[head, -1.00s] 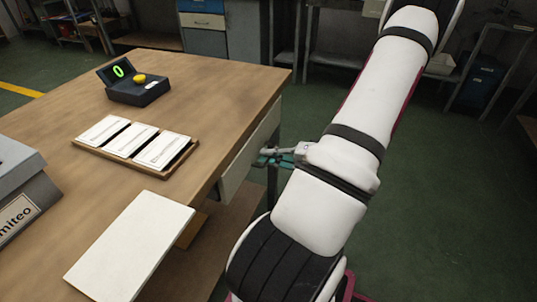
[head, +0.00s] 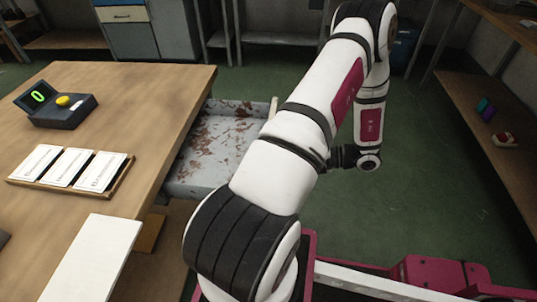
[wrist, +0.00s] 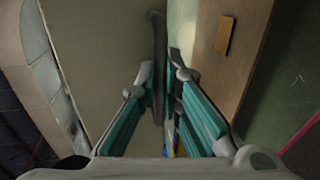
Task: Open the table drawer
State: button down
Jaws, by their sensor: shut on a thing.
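The table drawer (head: 213,145) stands pulled out from the right side of the wooden table (head: 150,92) in the head view. Its grey inside has rusty brown stains and looks empty where it shows. In the wrist view its pale front panel (wrist: 95,45) fills the upper left, with a dark bar handle (wrist: 158,45) standing off it. My gripper (wrist: 160,88) has its teal-padded fingers on both sides of the handle and is shut on it.
On the table are a dark box with a green 0 and yellow button (head: 62,101), a tray of white cards (head: 122,182) and a white board (head: 95,262). A shelf with small items (head: 487,105) stands at right. Green floor lies clear between.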

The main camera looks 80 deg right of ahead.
jog(key=shift+s, duration=0.6)
jog(key=c, duration=2)
grip_release()
jog(key=shift+d, duration=0.1)
jog(key=v, duration=1.2)
